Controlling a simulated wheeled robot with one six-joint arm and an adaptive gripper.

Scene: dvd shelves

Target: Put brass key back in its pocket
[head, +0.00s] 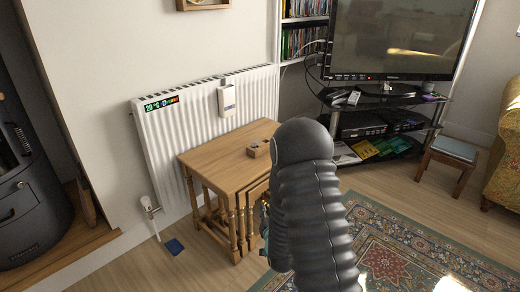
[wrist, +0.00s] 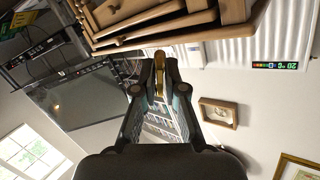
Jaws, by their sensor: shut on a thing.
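The brass key (wrist: 160,63) shows as a narrow brass-coloured piece between my fingertips in the wrist view. My gripper (wrist: 159,72) is shut on it and holds it in the air, close to the edge of the wooden tables. The wrist picture is upside down. In the head view my dark ribbed arm hides the key and most of my gripper. A small wooden block with openings (head: 258,150) stands on the nest of tables (head: 222,160). I cannot tell which thing is the key's pocket.
A white radiator (head: 180,124) with a hanging white holder (head: 227,99) stands behind the tables. A stove (head: 30,190) is at the left, a TV stand (head: 400,105) at the back right. A blue item (head: 174,246) lies on the floor. A patterned rug (head: 420,250) covers the front right.

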